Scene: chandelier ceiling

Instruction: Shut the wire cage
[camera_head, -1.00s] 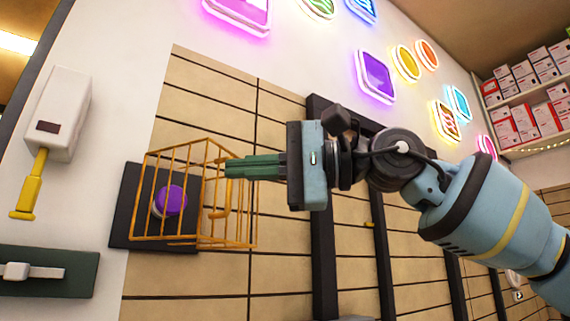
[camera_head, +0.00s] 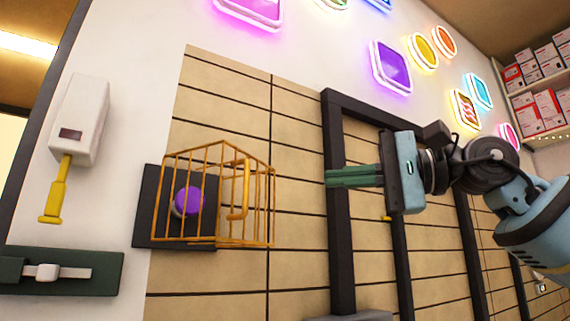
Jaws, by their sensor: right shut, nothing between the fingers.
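The orange wire cage (camera_head: 222,241) stands out from a black plate (camera_head: 151,205) on the wall, around a purple button (camera_head: 188,202). Its barred front, with an upright handle (camera_head: 246,190), faces right. No open gap shows at that front, though thin bars make its exact fit hard to judge. My right gripper (camera_head: 328,178) is shut and empty, to the right of the cage and clear of it, fingers pointing left toward it. My left gripper is out of view.
A white box with a yellow lever (camera_head: 56,190) is on the wall at left. Below it is a dark panel with a white slider (camera_head: 47,272). A black frame (camera_head: 333,130) runs behind my gripper. Tan panelled wall lies between cage and gripper.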

